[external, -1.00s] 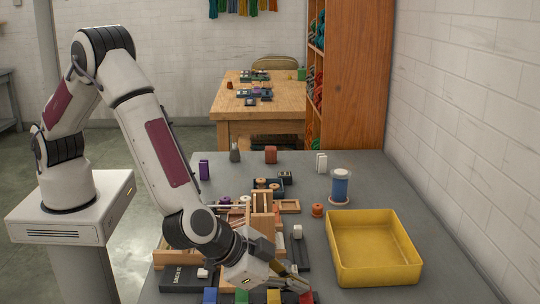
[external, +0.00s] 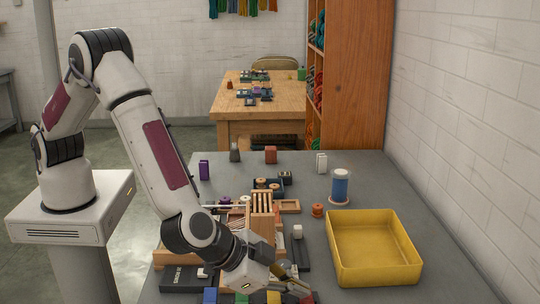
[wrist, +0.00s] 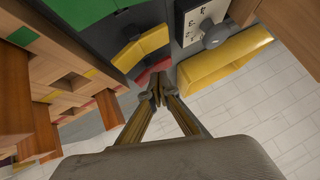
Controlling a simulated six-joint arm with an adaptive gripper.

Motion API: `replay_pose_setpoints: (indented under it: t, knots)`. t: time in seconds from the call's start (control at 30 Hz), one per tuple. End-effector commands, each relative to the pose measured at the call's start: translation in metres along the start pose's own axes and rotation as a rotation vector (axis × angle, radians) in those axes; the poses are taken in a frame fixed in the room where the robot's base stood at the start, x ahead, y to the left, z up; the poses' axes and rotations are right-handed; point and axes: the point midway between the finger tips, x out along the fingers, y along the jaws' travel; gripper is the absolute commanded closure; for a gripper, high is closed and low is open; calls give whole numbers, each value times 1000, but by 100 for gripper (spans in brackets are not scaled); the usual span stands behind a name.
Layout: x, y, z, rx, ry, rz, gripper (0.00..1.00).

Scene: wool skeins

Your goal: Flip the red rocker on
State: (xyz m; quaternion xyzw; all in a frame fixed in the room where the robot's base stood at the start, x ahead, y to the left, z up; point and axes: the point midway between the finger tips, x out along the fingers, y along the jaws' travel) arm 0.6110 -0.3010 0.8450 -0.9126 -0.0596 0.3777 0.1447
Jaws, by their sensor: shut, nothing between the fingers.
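The red rocker (external: 307,298) is at the bottom edge of the external view, at the right end of a row of coloured rockers, and is partly hidden by my gripper (external: 297,285). In the wrist view the red rocker (wrist: 161,67) shows as a red strip just beyond the fingertips of my gripper (wrist: 157,90). The fingers are shut with nothing between them. I cannot tell whether they touch the rocker. The rocker's tilt is unclear. Beside it are the yellow rocker (external: 273,297), the green rocker (external: 241,297) and the blue rocker (external: 210,297).
A yellow tray (external: 374,275) stands to the right. Wooden racks (external: 262,205) and a black box (external: 184,279) crowd the bench around my forearm. The bench's right margin is bare.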

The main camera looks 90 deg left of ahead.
Motion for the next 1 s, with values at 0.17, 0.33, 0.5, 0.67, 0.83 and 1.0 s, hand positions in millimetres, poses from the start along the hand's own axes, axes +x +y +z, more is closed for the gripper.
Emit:
replay_pose_setpoints:
  t: [0.17,0.33,0.5,0.67,0.83,1.0]
  knots:
    - [0,0,0,0,0,0,100]
    - [0,0,0,0,0,0,100]
    - [-4,-2,-4,-2,0,-1,100]
    - [-12,-6,-12,-2,1,0,100]
    - [-26,-12,-26,-3,2,0,100]
    - [-45,-16,-27,0,1,0,100]
